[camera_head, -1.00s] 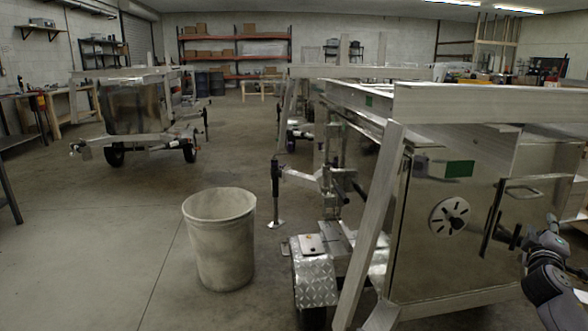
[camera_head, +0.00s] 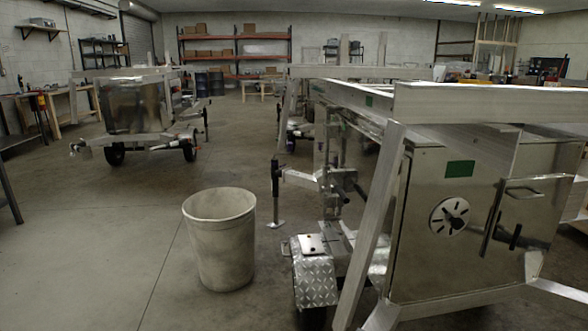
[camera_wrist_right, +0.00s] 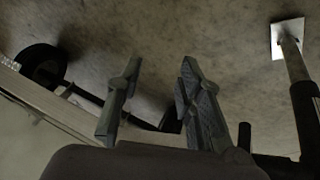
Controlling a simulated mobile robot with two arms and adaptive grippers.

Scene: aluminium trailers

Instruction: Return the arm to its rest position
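My right gripper (camera_wrist_right: 160,72) shows in the right wrist view. Its two grey fingers are apart with nothing between them. Below them the concrete floor shows, with a jack leg and its square foot (camera_wrist_right: 288,38) at the upper right and a dark wheel (camera_wrist_right: 42,62) at the left. In the head view neither arm nor gripper is visible. The nearest aluminium trailer (camera_head: 462,215) stands at the right, with its door handle, round vent and green sticker in plain view. My left gripper is in neither view.
A grey bin (camera_head: 220,240) stands on the floor left of the near trailer. The trailer's diamond-plate fender (camera_head: 314,280) and jack (camera_head: 276,195) stick out towards it. Another trailer (camera_head: 135,110) stands at the back left. Open concrete floor lies at the left.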

